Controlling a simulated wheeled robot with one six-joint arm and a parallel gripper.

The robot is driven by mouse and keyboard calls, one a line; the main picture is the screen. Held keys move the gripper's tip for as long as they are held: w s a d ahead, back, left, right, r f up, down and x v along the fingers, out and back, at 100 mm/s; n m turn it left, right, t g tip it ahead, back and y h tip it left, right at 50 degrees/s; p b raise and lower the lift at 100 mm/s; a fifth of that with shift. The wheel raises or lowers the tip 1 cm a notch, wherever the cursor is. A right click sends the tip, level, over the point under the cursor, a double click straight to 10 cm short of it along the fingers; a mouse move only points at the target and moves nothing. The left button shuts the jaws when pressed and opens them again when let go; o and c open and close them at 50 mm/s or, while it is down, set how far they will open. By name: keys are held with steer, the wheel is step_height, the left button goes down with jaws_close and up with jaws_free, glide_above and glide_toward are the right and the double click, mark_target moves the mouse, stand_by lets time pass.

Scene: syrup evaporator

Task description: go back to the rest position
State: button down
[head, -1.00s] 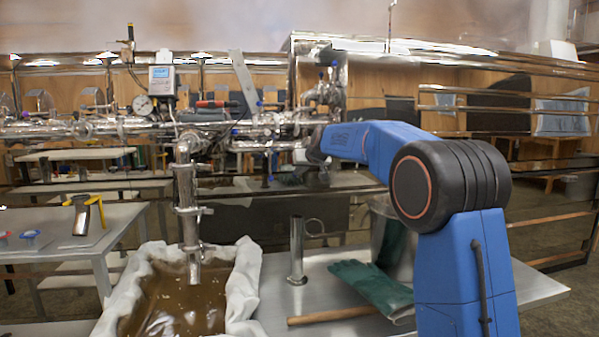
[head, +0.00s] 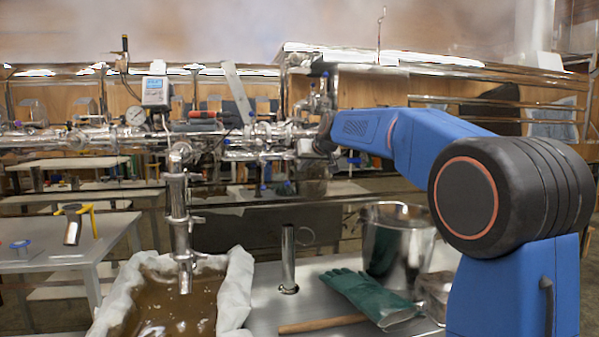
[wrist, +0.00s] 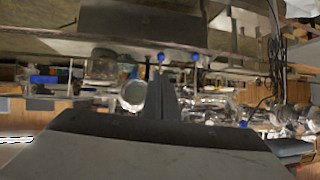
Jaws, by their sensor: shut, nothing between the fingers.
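My arm reaches in from the right of the head view, its blue links bent at a large black joint. Its end is near the steel pipework (head: 255,133); the gripper itself is hard to make out there against the metal. In the wrist view my gripper (wrist: 162,97) shows as dark fingers close together, shut and empty. Blue-handled valves and pipes show behind the fingers, apparently not gripped. I cannot tell the exact gap between gripper and pipes.
A cloth-lined pan (head: 235,290) of brown liquid stands below the vertical pipe (head: 179,215). A steel cylinder (head: 288,258), green gloves (head: 370,294), a steel bucket (head: 385,250) and a wooden handle (head: 322,324) are on the metal table. A side table (head: 60,255) stands left.

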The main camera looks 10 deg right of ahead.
steer(key=s+f+g, duration=0.1)
steer(key=s+f, duration=0.3)
steer(key=s, duration=0.6)
steer(key=s+d+f+g+h, duration=0.1)
steer(key=s+f, duration=0.3)
steer(key=s, duration=0.6)
steer(key=s+f+g, duration=0.1)
steer(key=s+f, duration=0.2)
steer(key=s, duration=0.7)
steer(key=s+d+f+g, duration=0.1)
steer(key=s+f, duration=0.9)
steer(key=s, duration=0.4)
steer(key=s+d+f+m+g+h, duration=0.1)
steer(key=s+d+f+g, duration=0.1)
steer(key=s+f, duration=0.9)
steer(key=s, duration=0.3)
steer(key=shift+s+g, duration=0.25)
steer(key=shift+g, duration=0.05)
